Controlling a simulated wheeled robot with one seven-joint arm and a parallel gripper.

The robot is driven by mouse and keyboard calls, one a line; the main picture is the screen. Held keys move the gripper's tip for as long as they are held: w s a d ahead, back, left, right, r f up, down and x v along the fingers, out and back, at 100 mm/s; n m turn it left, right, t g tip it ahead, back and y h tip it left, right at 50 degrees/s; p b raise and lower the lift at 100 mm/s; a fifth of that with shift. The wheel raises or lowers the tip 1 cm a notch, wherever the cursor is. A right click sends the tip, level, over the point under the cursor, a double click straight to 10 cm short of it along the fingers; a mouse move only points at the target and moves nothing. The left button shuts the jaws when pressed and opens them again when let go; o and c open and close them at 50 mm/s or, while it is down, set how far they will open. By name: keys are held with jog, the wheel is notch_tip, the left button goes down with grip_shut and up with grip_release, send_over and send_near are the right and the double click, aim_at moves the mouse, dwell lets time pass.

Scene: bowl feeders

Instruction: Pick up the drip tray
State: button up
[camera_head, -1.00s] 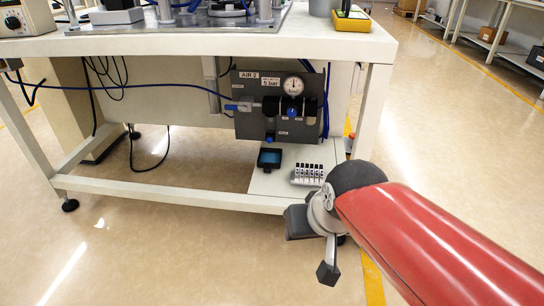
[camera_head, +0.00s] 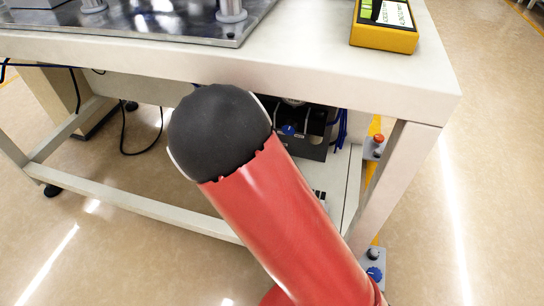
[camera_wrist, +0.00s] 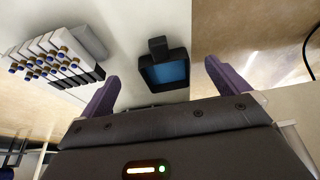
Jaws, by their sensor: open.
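The drip tray is a small dark square tray with a blue inside and a short tab at one side. In the wrist view the drip tray (camera_wrist: 184,70) lies on the pale shelf, beyond the fingertips and between their lines. My gripper (camera_wrist: 162,70) is open, with its two purple fingers apart and nothing between them. It points toward the tray, with a gap still visible. In the head view my red arm with its black joint hides both the tray and my gripper.
A valve block (camera_wrist: 58,56) with several brass-and-blue fittings sits left of the tray on the shelf (camera_wrist: 130,20). The bench top (camera_head: 300,72) overhangs my arm. A bench leg (camera_head: 396,180) stands right of my arm. A dark air panel (camera_head: 312,150) shows partly behind it.

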jog(key=x, duration=0.3)
jog(key=b+x, duration=0.1)
jog(key=x, duration=0.2)
jog(key=w+b+x, duration=0.1)
jog(key=x, duration=0.1)
jog(key=shift+w+d+f, duration=0.1)
jog(key=shift+w+d, duration=0.1)
jog(key=shift+w, duration=0.05)
jog(key=shift+c, duration=0.3)
jog(key=c, duration=0.7)
